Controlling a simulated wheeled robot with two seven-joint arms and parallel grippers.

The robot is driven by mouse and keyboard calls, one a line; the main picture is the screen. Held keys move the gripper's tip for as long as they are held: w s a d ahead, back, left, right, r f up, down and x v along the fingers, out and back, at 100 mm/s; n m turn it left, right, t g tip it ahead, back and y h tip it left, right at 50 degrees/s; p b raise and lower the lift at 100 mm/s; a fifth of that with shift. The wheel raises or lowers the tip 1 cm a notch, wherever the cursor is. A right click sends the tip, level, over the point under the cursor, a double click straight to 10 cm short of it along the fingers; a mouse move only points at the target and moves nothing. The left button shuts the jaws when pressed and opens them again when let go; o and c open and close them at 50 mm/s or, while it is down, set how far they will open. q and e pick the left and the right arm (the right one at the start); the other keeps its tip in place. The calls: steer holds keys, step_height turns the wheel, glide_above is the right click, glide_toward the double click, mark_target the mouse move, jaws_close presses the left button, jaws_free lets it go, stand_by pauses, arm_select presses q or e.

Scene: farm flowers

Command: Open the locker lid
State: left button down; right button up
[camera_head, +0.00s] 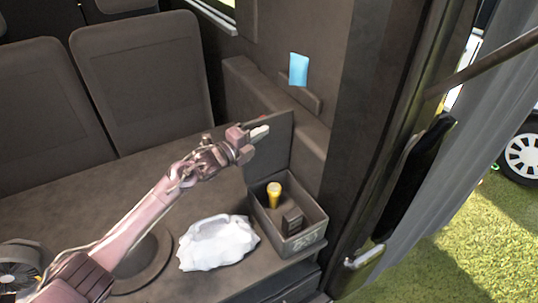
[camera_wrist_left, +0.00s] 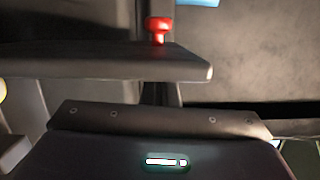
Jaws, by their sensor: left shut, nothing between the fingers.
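The open grey locker box (camera_head: 312,240) stands on the dark counter in the head view, with a yellow-topped item (camera_head: 274,194) and a dark block (camera_head: 292,222) inside. A flat dark panel (camera_head: 272,152) stands upright behind the box and looks like its raised lid, but I cannot tell for sure. My left gripper (camera_head: 260,131) is shut and empty at the panel's upper edge; contact is unclear. In the left wrist view, a red knob (camera_wrist_left: 157,29) sits on a dark flat panel (camera_wrist_left: 120,62) seen nearly edge-on. My right gripper is out of view.
A crumpled white bag (camera_head: 217,243) lies on the counter left of the box. A blue card (camera_head: 298,69) is on the wall ledge behind. Seats (camera_head: 148,75) fill the back left. A door post (camera_head: 375,120) and grass lie to the right.

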arm_select(q)
steer(key=w+b, duration=0.1)
steer(key=w+a+n+b, duration=0.1)
steer(key=shift+w+a+f+n, duration=0.1)
steer(key=shift+w+a+n, duration=0.2)
steer(key=shift+w, duration=0.05)
steer(key=shift+w+a+n+b, duration=0.3)
steer(key=shift+w+b, duration=0.05)
steer(key=shift+w, duration=0.05)
steer(key=shift+g, duration=0.3)
